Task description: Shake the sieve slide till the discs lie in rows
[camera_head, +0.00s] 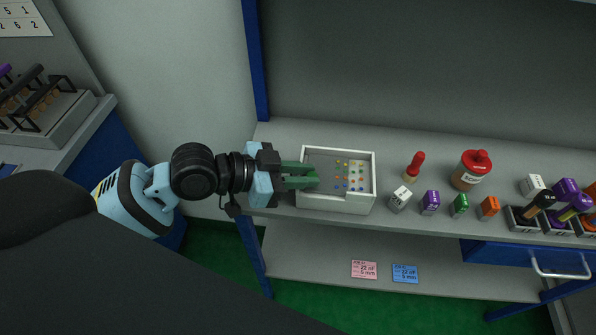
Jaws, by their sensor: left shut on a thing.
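A white-walled tray (376,180) stands on the grey shelf, with a grey sieve slide (322,160) inside it. Small coloured discs (338,177) show in the right half of the tray, several of them on a paler patch (356,176) in what look like columns. They are too small to tell whether each one is seated. My left gripper (312,177) comes in over the tray's left wall, its green fingers shut on the slide's left part. The fingers hide the exact grip. My right gripper is not in view.
Right of the tray stand a red-handled tool (415,167), small labelled blocks in white (399,199), purple (430,202), green (459,206) and orange (489,208), and a red-capped jar (471,170). Small bins (524,219) stand at far right. The shelf behind the tray is clear.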

